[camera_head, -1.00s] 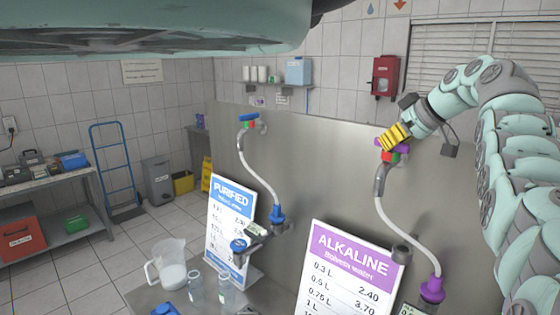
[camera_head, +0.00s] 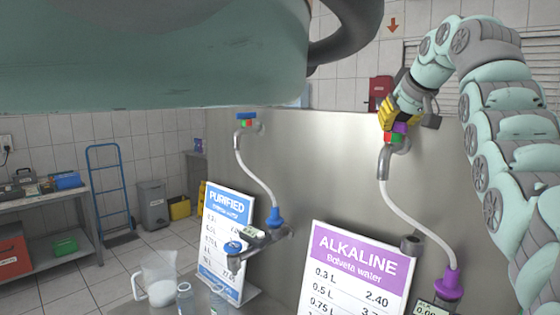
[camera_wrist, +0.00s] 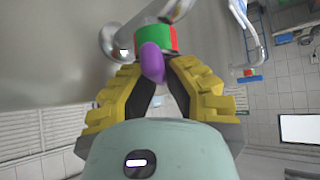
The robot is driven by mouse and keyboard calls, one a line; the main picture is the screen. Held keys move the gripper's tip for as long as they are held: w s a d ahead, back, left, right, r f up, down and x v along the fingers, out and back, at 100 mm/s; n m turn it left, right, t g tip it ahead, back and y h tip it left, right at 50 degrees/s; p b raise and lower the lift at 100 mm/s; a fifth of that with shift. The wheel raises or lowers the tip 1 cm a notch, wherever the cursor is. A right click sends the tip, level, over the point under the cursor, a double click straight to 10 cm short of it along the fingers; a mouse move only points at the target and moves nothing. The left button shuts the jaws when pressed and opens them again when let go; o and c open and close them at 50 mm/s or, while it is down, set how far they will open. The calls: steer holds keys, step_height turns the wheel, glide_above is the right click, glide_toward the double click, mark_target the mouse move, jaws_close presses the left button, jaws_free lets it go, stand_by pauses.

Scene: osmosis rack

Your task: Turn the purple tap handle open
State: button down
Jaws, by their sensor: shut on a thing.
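The purple tap handle (camera_head: 400,128) sits on top of the alkaline tap (camera_head: 389,150), above its red and green collar. In the wrist view the purple handle (camera_wrist: 152,62) lies between the yellow fingers of my gripper (camera_wrist: 154,80), just in front of the red and green collar (camera_wrist: 160,38). My gripper (camera_head: 393,122) is shut on the handle, reaching it from above in the head view. The fingers partly hide the handle there.
A purple alkaline price sign (camera_head: 352,262) stands below the tap, with a white hose (camera_head: 420,226) beside it. The blue-handled purified tap (camera_head: 247,124) is to the left. A pitcher (camera_head: 157,278) and small bottles stand lower left. A steel panel (camera_head: 320,160) is behind.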

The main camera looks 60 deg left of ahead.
steer(key=m+t+h, duration=0.1)
steer(key=m+t, duration=0.1)
steer(key=shift+f+m+b, duration=0.1)
steer(key=shift+m+b, duration=0.2)
steer(key=shift+m, duration=0.1)
steer(key=m+t+h, duration=0.1)
steer(key=m, duration=0.1)
steer(key=shift+s+m+h+p, duration=0.1)
steer(key=shift+m+h+p, duration=0.2)
steer(key=shift+m, duration=0.1)
steer(key=m+t+h+p, duration=0.1)
steer(key=m+h+p, duration=0.1)
steer(key=m, duration=0.1)
steer(key=shift+t, duration=0.3)
steer(key=shift+m+t+h+p, duration=0.3)
steer(key=shift+m+h+p, duration=0.25)
steer(key=shift+m+h, duration=0.2)
steer(key=shift+m, duration=0.25)
steer(key=c, duration=1)
jaws_free()
